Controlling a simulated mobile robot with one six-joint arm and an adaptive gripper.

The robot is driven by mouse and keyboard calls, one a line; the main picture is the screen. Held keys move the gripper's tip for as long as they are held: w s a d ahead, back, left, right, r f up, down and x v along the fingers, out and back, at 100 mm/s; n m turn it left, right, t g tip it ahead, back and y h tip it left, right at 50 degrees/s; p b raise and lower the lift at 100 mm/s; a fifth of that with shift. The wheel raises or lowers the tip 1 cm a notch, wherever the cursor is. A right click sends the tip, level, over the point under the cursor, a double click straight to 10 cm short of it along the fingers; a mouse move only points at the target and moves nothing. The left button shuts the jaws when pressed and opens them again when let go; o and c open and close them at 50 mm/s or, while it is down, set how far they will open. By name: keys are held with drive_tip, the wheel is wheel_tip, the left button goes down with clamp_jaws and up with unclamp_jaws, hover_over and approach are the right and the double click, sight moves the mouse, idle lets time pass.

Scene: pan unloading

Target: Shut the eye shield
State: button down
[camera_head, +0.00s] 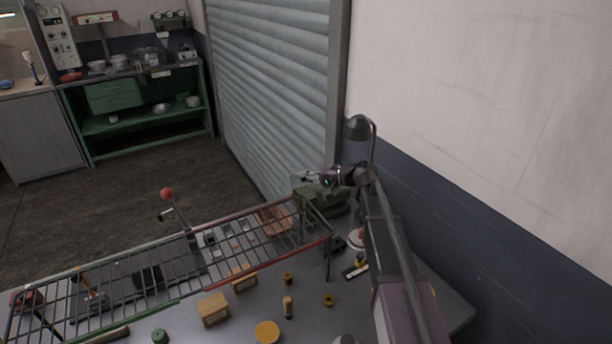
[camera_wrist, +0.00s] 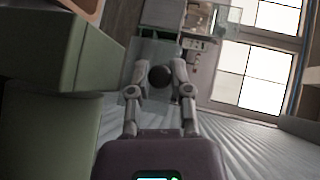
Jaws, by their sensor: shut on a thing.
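A green bench machine (camera_head: 318,198) stands at the right end of the workbench; its green body fills the left of the wrist view (camera_wrist: 60,60). My gripper (camera_head: 327,181) is at the top of this machine, with my arm reaching up from the right. In the wrist view my gripper (camera_wrist: 160,76) is shut on a dark round knob (camera_wrist: 160,77). A pale see-through panel, seemingly the eye shield (camera_wrist: 150,52), shows behind the fingers. In the head view the shield is too small and covered to tell its tilt.
A wire rack (camera_head: 150,270) spans the workbench in front of the machine. Wooden blocks (camera_head: 213,310), a yellow disc (camera_head: 267,332) and several small parts lie on the bench. A grey cylinder (camera_head: 357,140) and the wall stand close behind my gripper.

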drive_tip(key=m+h+p, duration=0.1)
drive_tip(key=p, duration=0.1)
drive_tip(key=w+r+g+h+p, duration=0.1)
drive_tip(key=shift+w+a+m+p, duration=0.2)
drive_tip(key=shift+a+m+p, duration=0.15)
drive_tip(key=shift+a+m, duration=0.05)
drive_tip(key=m+g+h+p, duration=0.1)
drive_tip(key=w+g+h+p, duration=0.1)
drive_tip(key=shift+w+a+f+m+p, duration=0.1)
drive_tip(key=shift+a+f+m+p, duration=0.05)
drive_tip(key=shift+a+m+p, duration=0.2)
drive_tip(key=m+g+h, duration=0.1)
drive_tip(key=w+a+g+h+p, duration=0.1)
drive_tip(key=shift+w+f+m+g, duration=0.1)
drive_tip(key=shift+f+m+g, duration=0.2)
drive_tip(key=shift+f+m, duration=0.1)
drive_tip(key=shift+w+a+f+m+g+h, duration=0.2)
drive_tip(key=shift+w+f+m+g+h, duration=0.15)
drive_tip(key=shift+g+h, duration=0.35)
drive_tip(key=shift+w+a+f+m+g+h+b, duration=0.1)
drive_tip(key=shift+f+m+g+h+b, duration=0.2)
drive_tip(key=shift+m+g+b, duration=0.35)
drive_tip(key=shift+r, duration=0.1)
drive_tip(key=c, duration=0.5)
unclamp_jaws()
drive_tip(key=shift+c, duration=0.2)
